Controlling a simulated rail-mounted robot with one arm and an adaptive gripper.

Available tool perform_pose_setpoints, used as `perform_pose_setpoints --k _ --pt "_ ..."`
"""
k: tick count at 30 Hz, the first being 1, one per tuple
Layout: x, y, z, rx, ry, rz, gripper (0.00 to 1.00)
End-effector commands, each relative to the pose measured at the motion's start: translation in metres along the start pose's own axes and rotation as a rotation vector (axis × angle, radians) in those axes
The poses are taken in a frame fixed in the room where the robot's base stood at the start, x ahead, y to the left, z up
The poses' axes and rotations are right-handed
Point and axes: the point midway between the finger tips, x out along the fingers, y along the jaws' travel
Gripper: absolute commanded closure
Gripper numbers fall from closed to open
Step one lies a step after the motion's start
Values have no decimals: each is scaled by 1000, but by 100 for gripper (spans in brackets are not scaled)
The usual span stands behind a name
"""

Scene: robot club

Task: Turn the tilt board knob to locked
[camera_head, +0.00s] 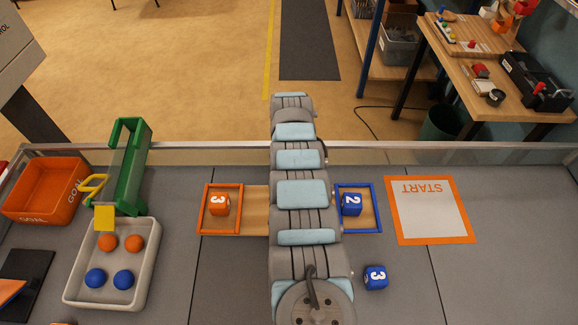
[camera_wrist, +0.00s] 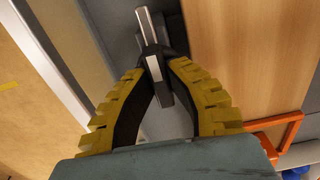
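The wooden tilt board (camera_head: 257,197) lies across the middle of the table in the head view, its centre hidden behind my arm. An orange-framed tray (camera_head: 204,222) is at its left end and a blue-framed tray (camera_head: 377,214) at its right end. In the wrist view the board's wood (camera_wrist: 245,60) fills the right side. The knob (camera_wrist: 156,68), a dark bar with a bright metal strip, stands beside the board. My gripper (camera_wrist: 158,70) has its yellow fingers closed in on both sides of the bar. Its fingertips appear to touch the bar. The knob is hidden in the head view.
An orange cube (camera_head: 219,203) sits in the orange tray and a blue cube (camera_head: 351,203) in the blue tray. Another blue cube (camera_head: 375,277) lies on the table. A start mat (camera_head: 430,209) is right; a ball tray (camera_head: 79,276), green chute (camera_head: 128,165) and orange bin (camera_head: 50,190) are left.

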Motion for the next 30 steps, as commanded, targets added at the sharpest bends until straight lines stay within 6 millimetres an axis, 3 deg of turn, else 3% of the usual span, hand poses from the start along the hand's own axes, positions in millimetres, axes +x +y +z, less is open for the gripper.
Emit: perform_pose_setpoints --k 16,30 --pt "1 0 0 73 0 -1 100" --pt "1 0 0 461 1 -1 100"
